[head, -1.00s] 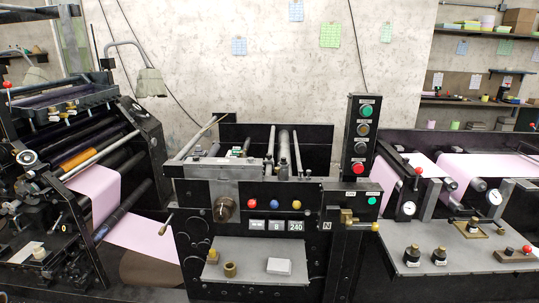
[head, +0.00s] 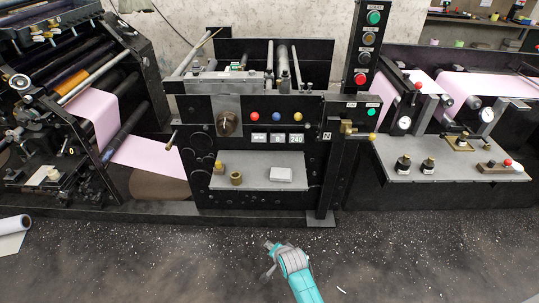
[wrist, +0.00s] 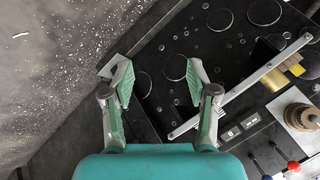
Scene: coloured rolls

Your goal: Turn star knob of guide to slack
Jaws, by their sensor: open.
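No part is clearly readable as the guide's star knob at this size. A round brownish knob (head: 228,123) sits on the black front panel of the middle machine; it also shows at the right of the wrist view (wrist: 302,116). Two dark knobs, a left one (head: 403,165) and a right one (head: 428,166), stand on the grey table at the right, above small white labels. My gripper (head: 270,248) is low in the head view, over the floor in front of the machine. In the wrist view its green-padded fingers (wrist: 159,82) are apart with nothing between them.
A grey shelf (head: 255,182) holds brass pieces and a white block (head: 281,174). A white roll (head: 13,222) lies at left.

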